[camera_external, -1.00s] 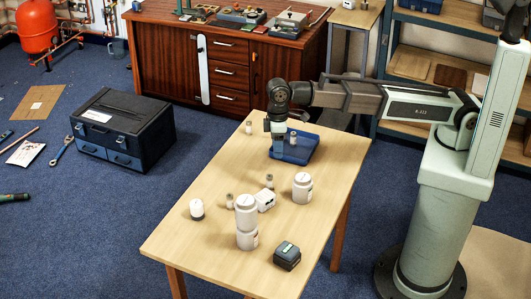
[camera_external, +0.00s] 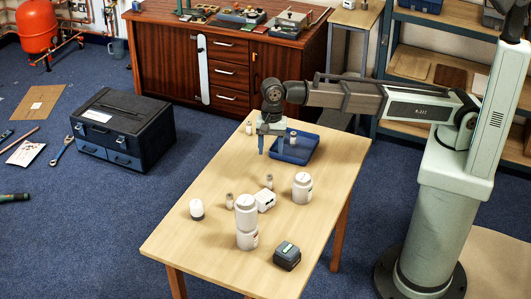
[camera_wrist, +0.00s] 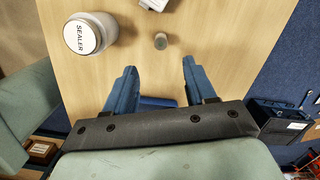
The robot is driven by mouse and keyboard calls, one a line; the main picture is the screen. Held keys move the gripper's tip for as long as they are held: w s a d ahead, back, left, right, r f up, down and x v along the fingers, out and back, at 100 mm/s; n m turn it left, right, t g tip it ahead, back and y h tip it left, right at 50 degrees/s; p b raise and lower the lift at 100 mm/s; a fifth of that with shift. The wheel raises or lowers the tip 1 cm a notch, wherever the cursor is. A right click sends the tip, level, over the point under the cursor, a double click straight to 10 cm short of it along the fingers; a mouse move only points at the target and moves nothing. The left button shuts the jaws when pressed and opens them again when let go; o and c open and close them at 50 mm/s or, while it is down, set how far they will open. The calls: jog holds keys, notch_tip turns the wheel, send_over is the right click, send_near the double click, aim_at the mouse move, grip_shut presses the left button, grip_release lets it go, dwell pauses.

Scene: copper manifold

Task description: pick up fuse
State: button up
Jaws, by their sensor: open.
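Small pale cylinders with grey tops, which look like fuses, stand apart on the table: one near the middle (camera_external: 269,181), one further front left (camera_external: 229,200), one near the far left edge (camera_external: 249,128). Another (camera_external: 293,138) stands in the blue tray (camera_external: 309,150). My gripper (camera_external: 270,149) is open and empty, its blue fingers pointing down above the tray's left side. In the wrist view, the middle fuse (camera_wrist: 160,41) lies beyond my open fingertips (camera_wrist: 158,64), roughly centred between them. A bit of the blue tray (camera_wrist: 158,101) shows between the fingers.
A white jar (camera_external: 302,188), labelled SEALER in the wrist view (camera_wrist: 90,34), stands right of the middle fuse. A white box (camera_external: 265,201) is close in front of that fuse. Stacked white jars (camera_external: 246,222), a white-topped cylinder (camera_external: 196,209) and a dark box (camera_external: 287,256) stand nearer the front.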

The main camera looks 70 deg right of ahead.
aim_at(269, 176)
jog(key=shift+m, duration=0.8)
jog(key=shift+a+f, duration=0.2)
jog(key=shift+f, duration=2.1)
jog(key=shift+a+f, duration=0.25)
jog(key=shift+f, duration=2.05)
jog(key=shift+a+f, duration=0.2)
jog(key=shift+f, duration=2.1)
jog(key=shift+c, duration=0.4)
grip_shut()
